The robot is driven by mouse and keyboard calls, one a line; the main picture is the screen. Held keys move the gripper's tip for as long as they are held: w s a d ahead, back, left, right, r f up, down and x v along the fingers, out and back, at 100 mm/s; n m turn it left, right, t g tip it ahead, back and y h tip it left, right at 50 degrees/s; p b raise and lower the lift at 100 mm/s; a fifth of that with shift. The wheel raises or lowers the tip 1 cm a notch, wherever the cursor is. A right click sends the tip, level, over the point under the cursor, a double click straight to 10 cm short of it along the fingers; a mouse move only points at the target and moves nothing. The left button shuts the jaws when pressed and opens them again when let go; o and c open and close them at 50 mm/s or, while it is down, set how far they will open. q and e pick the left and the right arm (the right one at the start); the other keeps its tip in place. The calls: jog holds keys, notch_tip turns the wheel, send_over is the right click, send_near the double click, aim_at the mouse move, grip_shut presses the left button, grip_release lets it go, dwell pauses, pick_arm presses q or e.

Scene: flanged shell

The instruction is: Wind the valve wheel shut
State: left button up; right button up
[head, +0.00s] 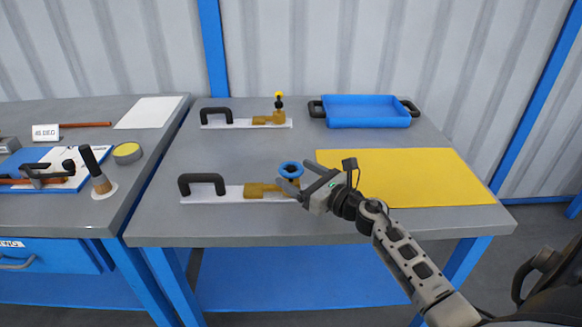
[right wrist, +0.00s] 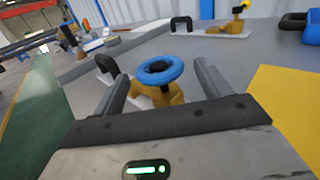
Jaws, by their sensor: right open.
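The blue valve wheel (head: 291,169) sits on a brass valve body (head: 262,190), fixed to a white base plate (head: 233,193) with a black handle (head: 202,182). My right gripper (head: 294,180) is open at the near right side of the wheel. In the right wrist view the wheel (right wrist: 159,71) shows between and just beyond the two open fingers (right wrist: 160,92), with the brass body below it. I cannot tell whether a finger touches the wheel. My left gripper is in neither view.
A second white plate (head: 245,124) with a brass valve and yellow knob (head: 279,95) stands behind. A blue tray (head: 367,111) is at the back right. A yellow mat (head: 430,178) lies on the right, partly under my right arm. A side bench (head: 60,215) with tools stands left.

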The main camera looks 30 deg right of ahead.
jog(key=shift+x, duration=1.45)
jog(key=shift+a, duration=0.1)
jog(key=c, duration=1)
